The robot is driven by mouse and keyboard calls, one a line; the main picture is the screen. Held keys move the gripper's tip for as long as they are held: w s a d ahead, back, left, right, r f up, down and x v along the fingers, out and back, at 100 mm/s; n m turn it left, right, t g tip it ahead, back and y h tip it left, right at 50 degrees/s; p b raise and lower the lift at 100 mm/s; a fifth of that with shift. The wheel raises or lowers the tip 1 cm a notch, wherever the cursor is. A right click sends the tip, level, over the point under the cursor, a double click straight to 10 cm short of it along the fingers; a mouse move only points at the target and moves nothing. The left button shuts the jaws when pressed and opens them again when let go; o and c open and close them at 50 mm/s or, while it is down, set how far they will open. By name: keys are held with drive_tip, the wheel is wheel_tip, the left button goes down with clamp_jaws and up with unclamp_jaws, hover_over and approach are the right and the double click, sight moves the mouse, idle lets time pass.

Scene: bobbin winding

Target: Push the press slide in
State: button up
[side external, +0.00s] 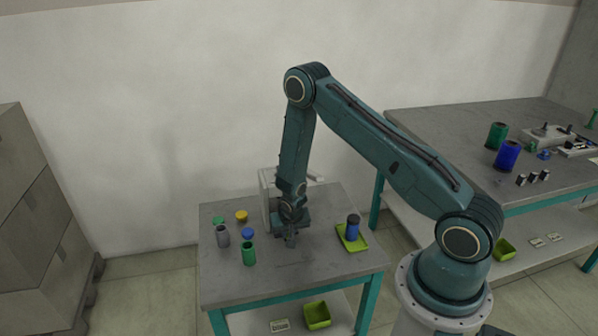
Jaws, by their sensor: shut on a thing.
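The press (267,198) is a pale grey upright frame at the back of the small table. My gripper (290,241) is low over the table, pointing down, just in front and to the right of the press. It is shut on a small grey part, which appears to be the press slide; my jaws and wrist hide most of it. How far the slide stands out of the press cannot be told from here.
The small table (300,272) holds a grey bobbin (223,236), a green bobbin (249,253), and blue (248,233), yellow (241,216) and green (218,220) caps left of my gripper. A blue-and-dark bobbin (352,228) stands on a lime tray (354,242) at right. The front middle is clear.

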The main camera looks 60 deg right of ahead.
drive_tip(key=shift+w, duration=0.2)
drive_tip(key=shift+w+d, duration=0.9)
drive_tip(key=shift+d, duration=0.1)
drive_tip(key=shift+w+d, duration=0.1)
drive_tip(key=shift+w, duration=0.05)
drive_tip(key=o, duration=0.6)
wheel_tip(320, 180, up, 7)
idle(1.1)
